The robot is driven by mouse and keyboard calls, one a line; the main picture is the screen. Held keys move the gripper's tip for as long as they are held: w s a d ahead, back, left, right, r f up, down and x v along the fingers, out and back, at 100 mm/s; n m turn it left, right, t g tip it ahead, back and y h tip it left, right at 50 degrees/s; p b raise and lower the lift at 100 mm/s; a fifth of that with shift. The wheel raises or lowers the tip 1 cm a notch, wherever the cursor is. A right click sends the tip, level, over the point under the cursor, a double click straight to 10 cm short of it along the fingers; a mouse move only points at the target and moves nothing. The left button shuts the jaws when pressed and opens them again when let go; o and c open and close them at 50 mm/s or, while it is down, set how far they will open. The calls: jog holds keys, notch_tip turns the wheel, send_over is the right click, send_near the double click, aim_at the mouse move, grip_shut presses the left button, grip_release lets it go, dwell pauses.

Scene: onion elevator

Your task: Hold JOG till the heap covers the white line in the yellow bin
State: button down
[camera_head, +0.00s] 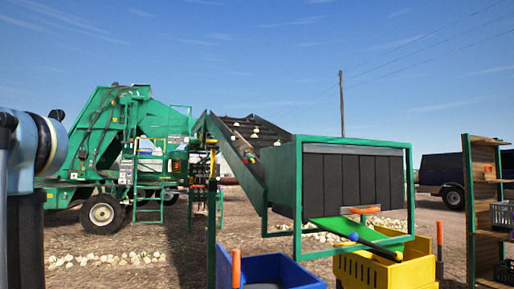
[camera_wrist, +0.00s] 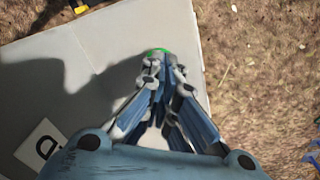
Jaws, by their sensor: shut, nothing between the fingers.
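My gripper (camera_wrist: 160,60) is shut and empty in the wrist view, its fingertips over a grey panel (camera_wrist: 100,40). A small green part (camera_wrist: 157,51), perhaps the JOG button, shows just past the fingertips and is mostly hidden by them; I cannot tell whether they press it. The yellow bin (camera_head: 390,272) stands at the lower right of the head view, under the green chute (camera_head: 335,226). Its inside, any heap and the white line are hidden from view. A few pale onions lie on the dark sloping elevator belt (camera_head: 240,130).
A blue bin (camera_head: 270,268) stands left of the yellow one. A wooden shelf (camera_head: 484,210) with crates is at the far right. The panel bears a white label (camera_wrist: 40,148) with a dark letter. Loose onions lie on the ground beside the green machine (camera_head: 110,150).

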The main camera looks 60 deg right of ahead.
jog(key=shift+f, duration=1.2)
dwell(4.9)
jog(key=shift+r, duration=3.5)
jog(key=shift+d, duration=0.1)
